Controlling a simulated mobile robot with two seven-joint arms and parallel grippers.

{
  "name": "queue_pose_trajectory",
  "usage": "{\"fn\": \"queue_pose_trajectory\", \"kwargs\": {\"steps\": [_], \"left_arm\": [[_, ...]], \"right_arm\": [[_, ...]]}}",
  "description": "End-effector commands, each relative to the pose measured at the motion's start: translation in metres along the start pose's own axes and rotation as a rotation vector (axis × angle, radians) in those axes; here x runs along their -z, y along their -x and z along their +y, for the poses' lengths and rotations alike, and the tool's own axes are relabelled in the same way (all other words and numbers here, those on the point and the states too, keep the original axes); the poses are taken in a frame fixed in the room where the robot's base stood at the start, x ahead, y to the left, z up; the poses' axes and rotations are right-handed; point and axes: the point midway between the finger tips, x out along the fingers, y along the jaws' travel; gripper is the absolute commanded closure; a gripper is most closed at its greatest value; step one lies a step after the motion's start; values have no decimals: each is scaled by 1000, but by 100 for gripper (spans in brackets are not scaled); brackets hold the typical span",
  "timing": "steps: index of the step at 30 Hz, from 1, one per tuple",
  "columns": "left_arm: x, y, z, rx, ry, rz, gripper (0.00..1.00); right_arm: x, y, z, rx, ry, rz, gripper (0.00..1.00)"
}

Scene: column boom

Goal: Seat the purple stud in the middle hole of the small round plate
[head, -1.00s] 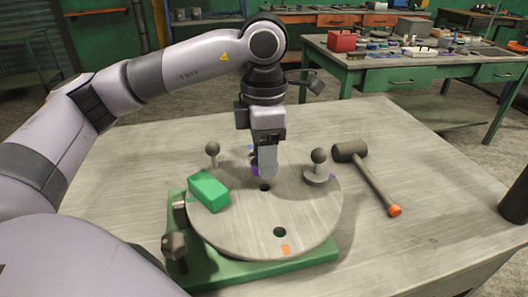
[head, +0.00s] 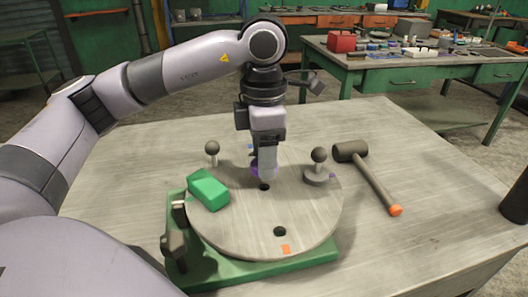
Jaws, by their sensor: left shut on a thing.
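The small round plate (head: 240,228) is a grey disc lying on a green base on the table. Its middle hole (head: 264,187) shows dark and open, and a second hole (head: 280,231) lies nearer the front. My left gripper (head: 266,172) points down just behind the middle hole and is shut on the purple stud (head: 255,168). Most of the stud is hidden behind the fingers. I cannot tell how far its lower end is above the plate. My right gripper is not in view.
A green block (head: 209,190) lies on the plate's left side. A ball-topped knob (head: 318,168) stands at the plate's right, and another (head: 212,153) at the back left. A mallet (head: 368,178) lies to the right. A clamp knob (head: 174,246) sticks up at the front left.

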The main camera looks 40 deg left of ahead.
Motion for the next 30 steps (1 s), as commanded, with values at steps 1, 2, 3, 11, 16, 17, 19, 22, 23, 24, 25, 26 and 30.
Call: {"fn": "queue_pose_trajectory", "kwargs": {"steps": [1,2,3,11,16,17,19,22,23,24,25,26,30], "left_arm": [[0,-3,0,0,0,-1,80],[0,-4,0,0,0,-1,80],[0,-5,0,0,0,-1,80],[0,-13,0,0,0,-1,80],[0,-18,0,0,0,-1,80],[0,-19,0,0,0,-1,80],[0,-21,0,0,0,-1,80],[0,-24,0,0,0,-1,80],[0,-25,0,0,0,-1,80],[0,-26,0,0,0,-1,80],[0,-27,0,0,0,-1,80],[0,-28,0,0,0,-1,80],[0,-32,0,0,0,-1,80]], "right_arm": [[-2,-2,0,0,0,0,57],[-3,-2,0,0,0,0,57],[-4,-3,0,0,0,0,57],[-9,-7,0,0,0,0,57],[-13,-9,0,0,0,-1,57],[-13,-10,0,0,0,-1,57],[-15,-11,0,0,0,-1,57],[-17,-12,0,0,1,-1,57],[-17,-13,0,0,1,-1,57],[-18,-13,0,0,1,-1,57],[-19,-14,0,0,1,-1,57],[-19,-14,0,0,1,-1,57],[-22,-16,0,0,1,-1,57]]}}
